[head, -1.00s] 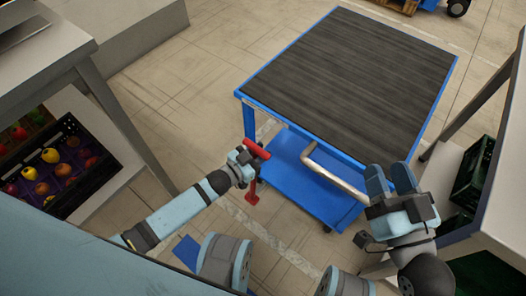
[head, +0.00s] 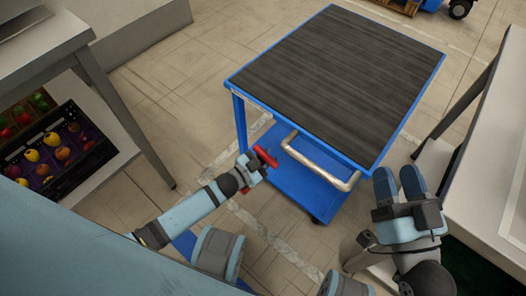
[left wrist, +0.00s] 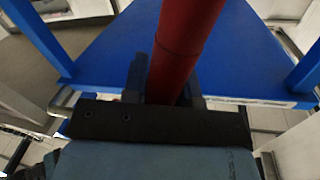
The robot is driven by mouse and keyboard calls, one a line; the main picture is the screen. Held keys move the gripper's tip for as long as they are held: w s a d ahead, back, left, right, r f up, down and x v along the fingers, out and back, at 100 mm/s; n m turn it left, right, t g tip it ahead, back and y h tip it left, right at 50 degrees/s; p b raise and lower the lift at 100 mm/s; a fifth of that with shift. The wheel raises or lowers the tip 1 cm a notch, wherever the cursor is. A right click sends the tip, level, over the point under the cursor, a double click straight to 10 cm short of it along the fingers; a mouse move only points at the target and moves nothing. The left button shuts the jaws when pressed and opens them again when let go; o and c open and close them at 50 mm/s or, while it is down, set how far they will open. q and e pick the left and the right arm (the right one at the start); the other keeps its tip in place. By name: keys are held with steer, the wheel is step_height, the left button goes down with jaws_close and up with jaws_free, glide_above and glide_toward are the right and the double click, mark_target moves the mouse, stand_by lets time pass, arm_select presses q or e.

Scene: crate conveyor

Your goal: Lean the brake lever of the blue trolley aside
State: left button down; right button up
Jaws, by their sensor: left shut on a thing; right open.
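The blue trolley (head: 230,84) stands in front of me with a dark ribbed top, a blue lower deck and a pale push handle (head: 318,165) on its near side. Its red brake lever (head: 266,156) is at the near left end, tilted to the right in the head view. My left gripper (head: 258,164) is shut on the lever near its top. In the left wrist view the red lever (left wrist: 185,40) runs between the fingers, with the blue lower deck behind it. My right gripper (head: 400,182) is open and empty, right of the push handle.
A pale table (head: 490,150) stands close on the right, near my right gripper. Tiled floor is clear left of the trolley.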

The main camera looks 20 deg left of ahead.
arm_select(q)
steer(key=shift+s+d+f, duration=0.1)
steer(key=shift+s+d, duration=0.1)
steer(key=shift+d, duration=0.1)
arm_select(e)
steer(key=shift+a, duration=0.15)
arm_select(q)
steer(key=c, duration=1.2)
jaws_free()
steer(key=o, duration=0.3)
steer(key=shift+d, duration=0.1)
steer(key=shift+s+a, duration=0.1)
steer(key=shift+a, duration=0.1)
steer(key=shift+p+v, duration=0.5)
steer(key=shift+v, duration=0.65)
steer(key=p+v, duration=0.2)
steer(key=v, duration=0.9)
arm_select(e)
steer(key=f, duration=0.1)
steer(key=d+f+g+h, duration=0.1)
steer(key=f, duration=0.1)
steer(key=d+f+g+h, duration=0.1)
steer(key=f, duration=0.1)
steer(key=shift+w, duration=0.2)
